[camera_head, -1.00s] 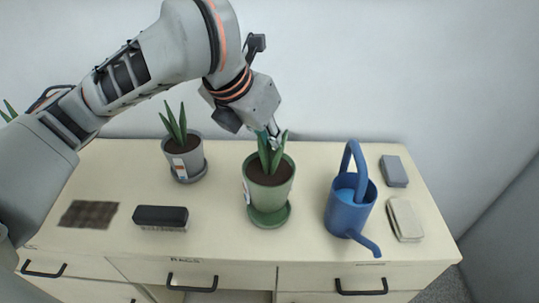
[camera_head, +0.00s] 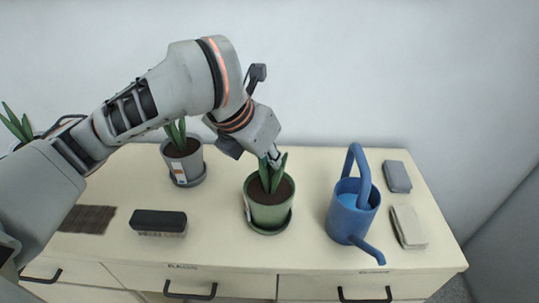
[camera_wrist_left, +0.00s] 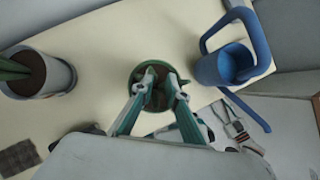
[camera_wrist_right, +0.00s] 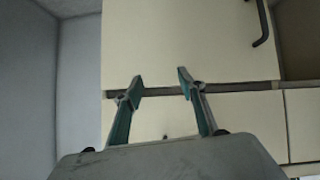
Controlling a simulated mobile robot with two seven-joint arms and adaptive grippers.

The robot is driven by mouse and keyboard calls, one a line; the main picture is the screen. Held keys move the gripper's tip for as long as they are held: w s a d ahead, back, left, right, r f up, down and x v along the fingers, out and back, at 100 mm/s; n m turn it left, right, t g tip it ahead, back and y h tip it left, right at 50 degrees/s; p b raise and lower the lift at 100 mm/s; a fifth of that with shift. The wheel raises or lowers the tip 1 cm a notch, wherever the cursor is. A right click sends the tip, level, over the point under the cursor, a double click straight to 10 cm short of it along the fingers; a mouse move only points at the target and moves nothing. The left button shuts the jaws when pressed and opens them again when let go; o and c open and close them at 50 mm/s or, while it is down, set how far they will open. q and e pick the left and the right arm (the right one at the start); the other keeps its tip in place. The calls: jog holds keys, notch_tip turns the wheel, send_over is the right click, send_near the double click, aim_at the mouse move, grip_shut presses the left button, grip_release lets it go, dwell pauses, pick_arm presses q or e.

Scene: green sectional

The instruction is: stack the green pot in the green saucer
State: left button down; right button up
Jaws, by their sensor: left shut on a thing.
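The green pot (camera_head: 268,213), with dark soil and a leafy plant, is upright in the middle of the table. The green saucer (camera_head: 270,231) shows as a thin rim under it; the pot appears to sit in it, though the contact is hidden. My left gripper (camera_head: 273,159) is over the pot, shut on the plant's leaves. In the left wrist view its fingers (camera_wrist_left: 160,76) come together above the soil of the green pot (camera_wrist_left: 134,88). My right gripper (camera_wrist_right: 158,79) is open and empty, facing the drawer fronts.
A blue watering can (camera_head: 350,211) stands to the right of the pot. A grey potted plant (camera_head: 184,166) stands behind left. A black brush (camera_head: 159,222) and a brown mat (camera_head: 87,219) lie left. A grey block (camera_head: 397,176) and a beige block (camera_head: 408,226) lie right.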

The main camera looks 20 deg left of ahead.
pick_arm(q)
jog(key=c, duration=2)
grip_release()
jog(key=shift+r, duration=0.1)
jog(key=shift+r, duration=0.3)
jog(key=p+v, duration=0.4)
jog(key=v, duration=0.7)
jog(key=shift+s+r, duration=0.3)
